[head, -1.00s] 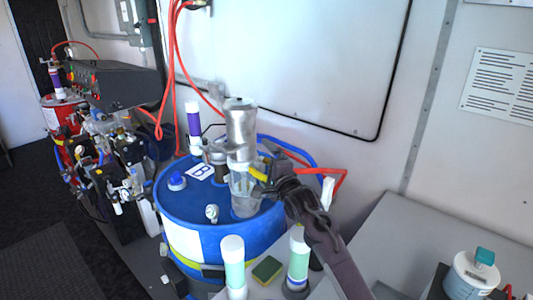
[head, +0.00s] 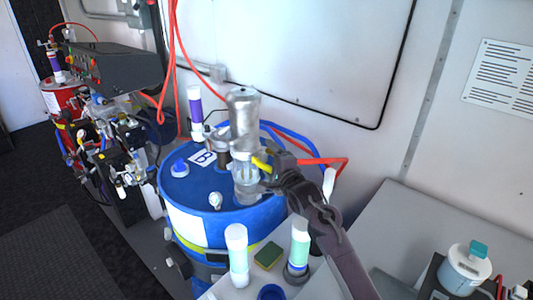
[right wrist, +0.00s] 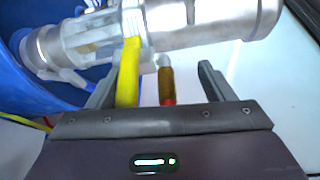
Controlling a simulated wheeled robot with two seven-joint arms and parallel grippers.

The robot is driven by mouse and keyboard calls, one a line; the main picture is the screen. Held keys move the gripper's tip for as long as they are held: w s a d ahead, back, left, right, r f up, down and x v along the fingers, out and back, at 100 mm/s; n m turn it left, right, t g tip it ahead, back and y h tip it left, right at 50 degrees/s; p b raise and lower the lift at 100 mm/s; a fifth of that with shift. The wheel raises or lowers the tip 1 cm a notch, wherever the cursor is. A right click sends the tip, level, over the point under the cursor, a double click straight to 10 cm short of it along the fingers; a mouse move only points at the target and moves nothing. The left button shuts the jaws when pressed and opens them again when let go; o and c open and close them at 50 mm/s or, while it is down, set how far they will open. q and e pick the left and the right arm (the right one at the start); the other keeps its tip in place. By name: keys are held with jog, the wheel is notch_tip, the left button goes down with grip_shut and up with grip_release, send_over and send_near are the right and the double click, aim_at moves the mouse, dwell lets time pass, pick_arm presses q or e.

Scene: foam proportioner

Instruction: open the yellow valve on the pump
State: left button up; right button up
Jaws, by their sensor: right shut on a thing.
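The silver pump (head: 243,125) stands upright on top of the blue drum (head: 195,200). It also shows in the right wrist view (right wrist: 200,22), lying across the top of the picture. The yellow valve handle (head: 260,162) sticks out from the pump's right side. In the right wrist view the yellow handle (right wrist: 128,75) lies between my fingers, close to the left one. My right gripper (head: 272,170) is at the handle and shut on it; it also shows in the right wrist view (right wrist: 157,78). My left gripper is not in view.
Two white-and-green tubes (head: 237,250) (head: 299,245) and a sponge (head: 268,256) stand near my right arm. Red hoses (head: 172,75) hang at the wall. A white container (head: 465,272) sits at lower right.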

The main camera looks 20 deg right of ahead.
jog(key=shift+t, duration=0.3)
jog(key=s+r, duration=0.1)
jog(key=s+p, duration=0.1)
jog(key=s+d+r+p, duration=0.1)
jog(key=s, duration=0.1)
jog(key=shift+d+r, duration=0.1)
jog(key=shift+r, duration=0.2)
jog(key=shift+s+d+f+p, duration=0.1)
jog(key=shift+s+p, duration=0.2)
jog(key=shift+s, duration=0.45)
jog(key=s, duration=0.3)
jog(key=shift+s+d+r, duration=0.2)
jog(key=shift+r, duration=0.15)
jog(key=c, duration=0.4)
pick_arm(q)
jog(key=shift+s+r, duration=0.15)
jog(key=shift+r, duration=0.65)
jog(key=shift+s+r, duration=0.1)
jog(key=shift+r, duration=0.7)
pick_arm(e)
jog(key=shift+w+a+f, duration=0.2)
jog(key=shift+w+f, duration=0.05)
jog(key=shift+f, duration=0.2)
